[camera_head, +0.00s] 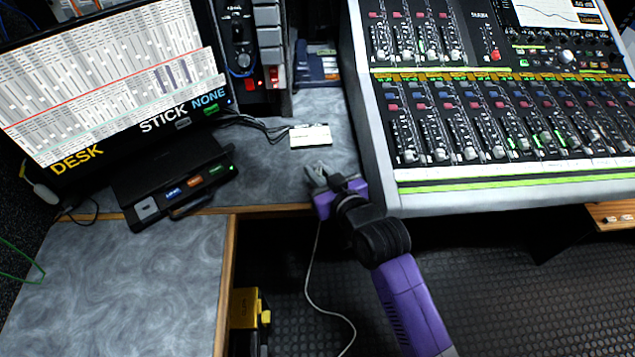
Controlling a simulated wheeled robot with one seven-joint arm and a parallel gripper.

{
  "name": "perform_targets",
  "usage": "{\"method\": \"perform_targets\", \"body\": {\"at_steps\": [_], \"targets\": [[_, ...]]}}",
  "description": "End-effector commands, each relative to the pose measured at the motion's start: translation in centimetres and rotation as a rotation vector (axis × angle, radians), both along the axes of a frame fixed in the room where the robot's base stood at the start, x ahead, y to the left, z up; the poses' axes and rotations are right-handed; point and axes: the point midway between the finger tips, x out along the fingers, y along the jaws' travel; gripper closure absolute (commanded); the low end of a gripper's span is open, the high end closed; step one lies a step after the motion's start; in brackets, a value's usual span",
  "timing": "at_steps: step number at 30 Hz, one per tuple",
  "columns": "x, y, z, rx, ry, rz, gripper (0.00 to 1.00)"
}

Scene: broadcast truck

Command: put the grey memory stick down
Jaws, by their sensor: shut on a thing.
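My gripper (318,174) is at the front edge of the grey desk (262,170), left of the mixing console. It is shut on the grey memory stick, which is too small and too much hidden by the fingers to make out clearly. I cannot tell whether the stick touches the desk top.
The large mixing console (480,120) stands close on the right. A black box (172,180) with coloured labels sits at the left, under a screen (110,85) reading "DESK STICK NONE". Cables (262,127) lie behind. Bare desk lies between box and gripper.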

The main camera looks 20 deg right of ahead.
Motion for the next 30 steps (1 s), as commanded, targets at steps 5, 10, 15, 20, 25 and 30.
{"method": "perform_targets", "body": {"at_steps": [5,10,15,20,25,30], "targets": [[0.0,0.0,-2.9,0.000,0.005,0.001,1.00],[0.0,0.0,-3.9,0.000,0.002,0.000,1.00],[0.0,0.0,-3.8,0.000,0.002,0.000,1.00],[0.0,0.0,-4.2,0.000,0.002,0.000,1.00],[0.0,0.0,-4.1,0.000,0.002,0.000,0.61],[0.0,0.0,-4.1,0.000,0.002,0.000,0.61]]}}
